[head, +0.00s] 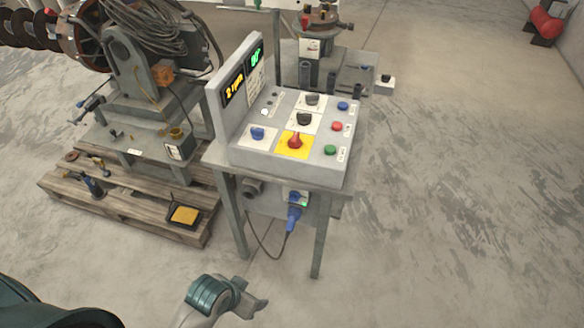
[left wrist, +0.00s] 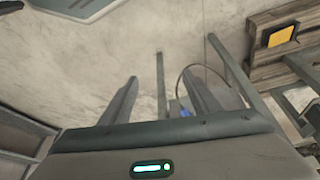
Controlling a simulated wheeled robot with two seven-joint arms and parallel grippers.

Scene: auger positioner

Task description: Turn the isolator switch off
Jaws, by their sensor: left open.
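The isolator switch (head: 295,141) is a red rotary handle on a yellow plate (head: 283,148), at the front of the grey control box. The control box (head: 240,158) stands on a grey metal stand. My left gripper (head: 255,304) is low in front of the stand, well apart from the switch. In the left wrist view its two fingers (left wrist: 160,95) are spread with nothing between them. The wrist view shows the stand's legs and the blue plug, not the switch. My right gripper is in neither view.
Blue, red and green buttons and several knobs surround the switch. A display panel (head: 236,88) rises at the box's left. A blue plug (head: 295,217) with a hanging cable is under the box. A wooden pallet (head: 190,232) with machinery stands left.

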